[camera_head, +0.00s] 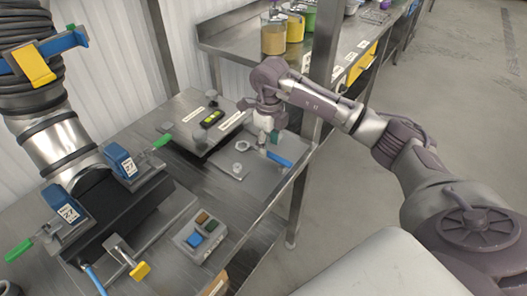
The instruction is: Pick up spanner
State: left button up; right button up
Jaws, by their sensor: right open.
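A blue-handled tool that looks like the spanner (280,159) lies on the metal table near its right edge. My right gripper (266,143) comes down from above and is just over the tool's left end. It is open. Its fingers are small in the picture and partly hide that end, so I cannot tell whether they touch it. My left gripper is not in view.
Metal nuts (242,145) lie left of the tool. A plate with a black-and-green box (211,119) is behind. A far counter (228,42) holds containers.

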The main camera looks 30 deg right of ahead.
notch_tip(320, 180, down, 4)
jog(key=shift+a+p, duration=0.15)
jog(key=shift+p, duration=0.25)
grip_shut()
